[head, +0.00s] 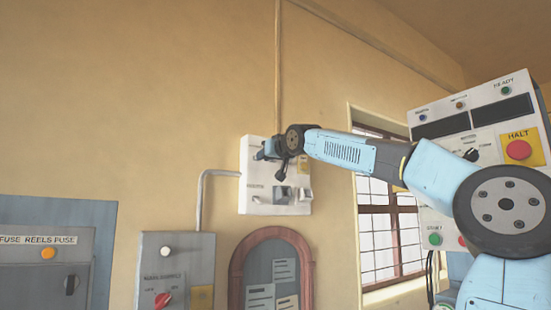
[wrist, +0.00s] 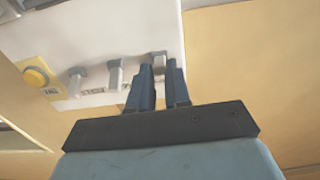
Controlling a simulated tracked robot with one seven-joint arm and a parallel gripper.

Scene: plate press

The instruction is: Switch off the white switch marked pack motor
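A white switch box (head: 261,203) is fixed to the wall; its white front also shows in the wrist view (wrist: 110,35). In the wrist view a pale lever (wrist: 76,75), a second (wrist: 115,73) and a third (wrist: 159,57) stand in a row. Small lettering lies beside them, too blurred to read, so I cannot tell which is marked pack motor. My gripper (wrist: 160,68) is at the third lever, its fingers slightly apart with that lever's end showing between the tips. I cannot tell whether they touch it. In the head view my gripper (head: 268,151) covers the box's upper part.
A yellow round button (wrist: 36,76) is beside the lever row. Below the box are a grey cabinet with a red knob (head: 163,299) and a framed notice board (head: 238,270). A control panel with a red HALT button (head: 519,150) stands at right. Bare wall lies left of the box.

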